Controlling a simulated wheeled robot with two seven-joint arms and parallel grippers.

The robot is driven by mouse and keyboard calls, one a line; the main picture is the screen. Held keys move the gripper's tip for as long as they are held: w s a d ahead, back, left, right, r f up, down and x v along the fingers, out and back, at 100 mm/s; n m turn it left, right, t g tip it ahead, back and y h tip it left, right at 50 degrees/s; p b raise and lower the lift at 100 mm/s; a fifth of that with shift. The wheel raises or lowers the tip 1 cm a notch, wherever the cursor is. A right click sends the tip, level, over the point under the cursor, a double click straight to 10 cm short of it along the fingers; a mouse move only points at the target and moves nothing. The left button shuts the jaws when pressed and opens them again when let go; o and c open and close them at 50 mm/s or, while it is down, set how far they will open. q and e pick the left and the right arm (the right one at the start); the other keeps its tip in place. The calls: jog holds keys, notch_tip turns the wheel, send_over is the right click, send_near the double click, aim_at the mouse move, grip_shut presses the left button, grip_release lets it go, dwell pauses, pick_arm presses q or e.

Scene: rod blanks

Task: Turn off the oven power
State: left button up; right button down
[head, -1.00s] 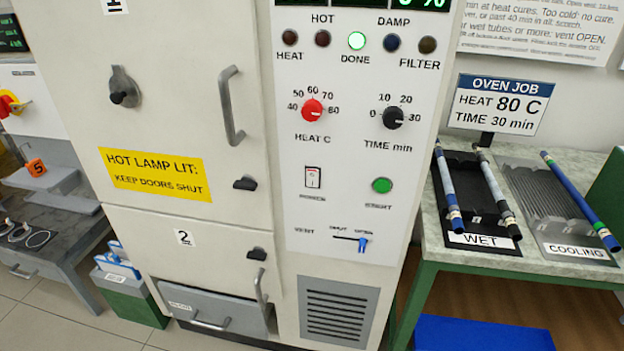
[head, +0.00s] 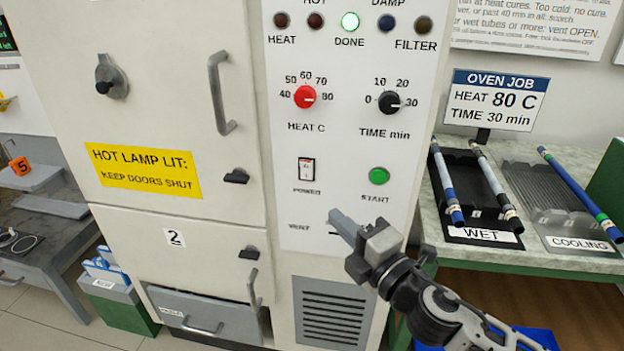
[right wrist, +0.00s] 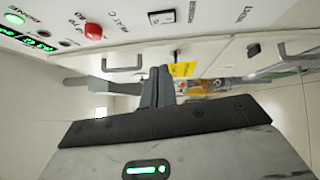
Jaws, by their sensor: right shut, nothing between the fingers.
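The oven's power switch (head: 306,169) is a small white rocker with a dark frame and red marks, on the white control panel. It also shows in the right wrist view (right wrist: 162,17). My right gripper (head: 338,222) is shut and empty. In the head view it is below and right of the switch, over the vent slider, most of which it hides. In the right wrist view its shut fingers (right wrist: 156,85) show apart from the switch. The green start button (head: 378,176) is right of the switch. The green DONE lamp (head: 350,21) is lit. My left gripper is not in view.
The red heat knob (head: 305,97) and black time knob (head: 389,102) sit above the switch. The oven door handle (head: 221,93) stands out on the left. A table (head: 500,256) with the wet tray (head: 480,236) and cooling rack (head: 578,247) is at right.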

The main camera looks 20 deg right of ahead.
jog(key=p, duration=0.3)
send_near(302, 164)
jog(key=w+a, duration=0.2)
jog(key=a, duration=0.2)
jog(key=w+d, duration=0.1)
jog(key=w, duration=0.2)
jog(key=shift+w+d, duration=0.1)
jog(key=shift+d, duration=0.3)
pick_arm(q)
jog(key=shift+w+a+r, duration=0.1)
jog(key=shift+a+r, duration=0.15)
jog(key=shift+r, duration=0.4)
pick_arm(e)
jog(key=shift+w+d, duration=0.2)
jog(key=shift+w, duration=0.15)
jog(key=shift+w+d+r, duration=0.15)
jog(key=shift+w, duration=0.05)
jog(key=shift+s, duration=0.1)
